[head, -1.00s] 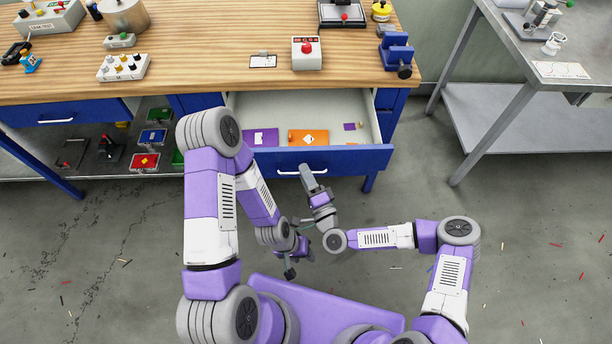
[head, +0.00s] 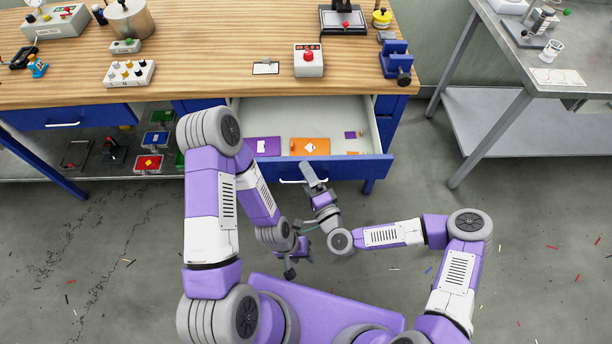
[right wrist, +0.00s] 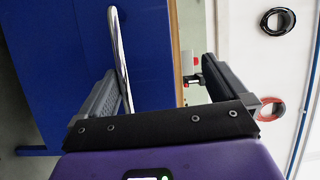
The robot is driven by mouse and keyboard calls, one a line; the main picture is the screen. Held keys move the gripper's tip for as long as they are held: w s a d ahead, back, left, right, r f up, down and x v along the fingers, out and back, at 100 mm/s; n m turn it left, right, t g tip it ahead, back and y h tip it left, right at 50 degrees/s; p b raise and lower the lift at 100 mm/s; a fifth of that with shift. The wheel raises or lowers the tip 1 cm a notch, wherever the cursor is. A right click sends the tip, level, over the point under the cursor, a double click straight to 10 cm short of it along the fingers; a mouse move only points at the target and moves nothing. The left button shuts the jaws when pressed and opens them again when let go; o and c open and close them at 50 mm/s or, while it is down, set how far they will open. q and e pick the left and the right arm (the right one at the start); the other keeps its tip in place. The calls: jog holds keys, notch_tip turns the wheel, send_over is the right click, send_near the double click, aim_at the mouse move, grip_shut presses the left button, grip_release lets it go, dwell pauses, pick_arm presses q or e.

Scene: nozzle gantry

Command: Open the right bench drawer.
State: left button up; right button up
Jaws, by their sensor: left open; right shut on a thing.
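The right bench drawer (head: 352,169) is blue-fronted and stands pulled out from under the wooden bench, its pale interior showing. Its pale bar handle (head: 289,181) is on the front face. In the right wrist view the shiny handle (right wrist: 119,50) runs along the blue drawer front (right wrist: 65,60), beside the left finger of the right gripper (right wrist: 160,85). My left gripper (head: 291,262) is open and empty, low in front of the bench, partly hidden by its arm.
Inside the drawer lie a purple card (head: 264,146) and an orange card (head: 310,146). A closed left drawer (head: 65,117) is above a lower shelf with coloured trays. A metal cart (head: 520,115) stands at the right. The floor between is open, with small scraps.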

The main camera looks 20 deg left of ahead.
jog(key=shift+b+v, duration=0.6)
jog(key=shift+v, duration=2.75)
jog(key=c, duration=0.6)
jog(key=shift+v, duration=0.95)
jog(key=shift+c, duration=0.5)
jog(key=shift+a+f, duration=0.1)
jog(key=shift+f, duration=0.3)
